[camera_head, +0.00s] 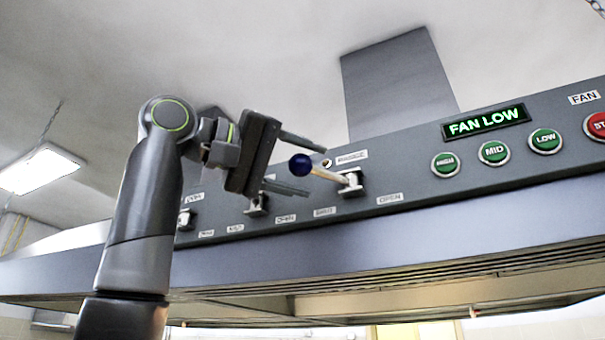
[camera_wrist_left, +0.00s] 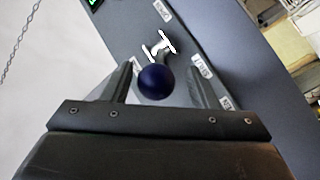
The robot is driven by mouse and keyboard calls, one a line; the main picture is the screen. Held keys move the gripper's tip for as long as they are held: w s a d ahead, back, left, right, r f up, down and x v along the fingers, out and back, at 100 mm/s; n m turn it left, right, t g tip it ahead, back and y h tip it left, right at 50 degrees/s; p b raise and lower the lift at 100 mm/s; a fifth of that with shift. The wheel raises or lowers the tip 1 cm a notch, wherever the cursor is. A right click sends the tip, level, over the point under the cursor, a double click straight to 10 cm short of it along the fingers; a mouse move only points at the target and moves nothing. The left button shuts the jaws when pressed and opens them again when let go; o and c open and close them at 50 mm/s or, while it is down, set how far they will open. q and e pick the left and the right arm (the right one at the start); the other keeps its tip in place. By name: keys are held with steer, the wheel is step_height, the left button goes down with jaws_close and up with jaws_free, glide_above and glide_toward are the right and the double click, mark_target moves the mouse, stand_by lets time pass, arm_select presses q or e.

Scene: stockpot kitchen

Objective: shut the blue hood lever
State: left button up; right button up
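The blue hood lever has a dark blue ball knob (camera_head: 301,165) on a pale rod that runs right to its bracket (camera_head: 350,183) on the hood panel. The rod points left and outward, between the SHUT label (camera_head: 325,212) side and the panel's upper part. My left gripper (camera_head: 307,166) is open, its two fingers pointing right, with the knob near the fingertips. In the left wrist view the knob (camera_wrist_left: 156,82) lies between the two spread fingers, with visible gaps on both sides. My right gripper is in neither view.
The hood panel (camera_head: 420,205) carries other levers to the left, one bracket (camera_head: 257,205) partly behind my gripper. Green fan buttons (camera_head: 494,153), a red button (camera_head: 597,125) and a FAN LOW display (camera_head: 485,122) sit on the right. A grey duct (camera_head: 398,85) rises above.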

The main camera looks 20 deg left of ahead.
arm_select(q)
steer(key=shift+s, duration=0.35)
steer(key=b+v, duration=0.4)
steer(key=v, duration=1.3)
steer(key=shift+w+a, duration=0.3)
steer(key=shift+a, duration=0.05)
steer(key=shift+d, duration=0.1)
steer(key=shift+w, duration=0.1)
